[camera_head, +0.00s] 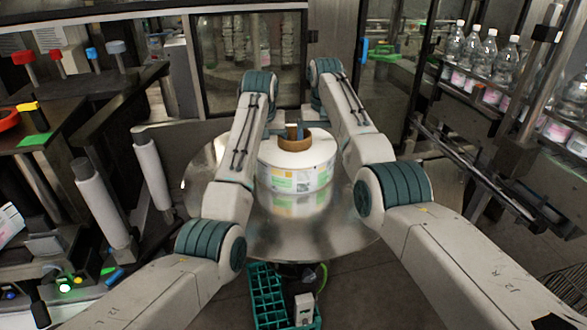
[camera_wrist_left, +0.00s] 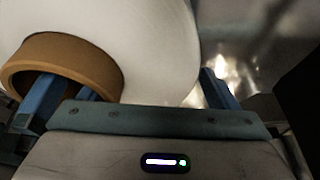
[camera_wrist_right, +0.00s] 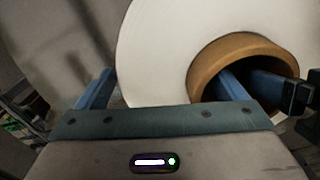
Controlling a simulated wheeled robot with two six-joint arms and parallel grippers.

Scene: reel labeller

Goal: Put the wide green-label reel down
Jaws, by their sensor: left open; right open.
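The wide reel (camera_head: 292,180), white with a green-and-white label and a brown core, stands upright on a round shiny metal table (camera_head: 345,220). Its front mirrors in the table top, and I see no gap under it. My left gripper (camera_wrist_left: 126,76) is open across the reel's wall, one finger inside the core (camera_wrist_left: 72,50) and one outside. My right gripper (camera_wrist_right: 166,74) is open the same way, one finger in the core and one outside the white side. In the head view the arms partly hide both grippers; the right one (camera_head: 320,137) shows at the reel's far right.
A green crate (camera_head: 266,295) stands on the floor below the table's front edge. Posts with white rollers (camera_head: 100,205) are at the left. A conveyor with several bottles (camera_head: 487,60) runs along the right. Bare table top lies in front of the reel.

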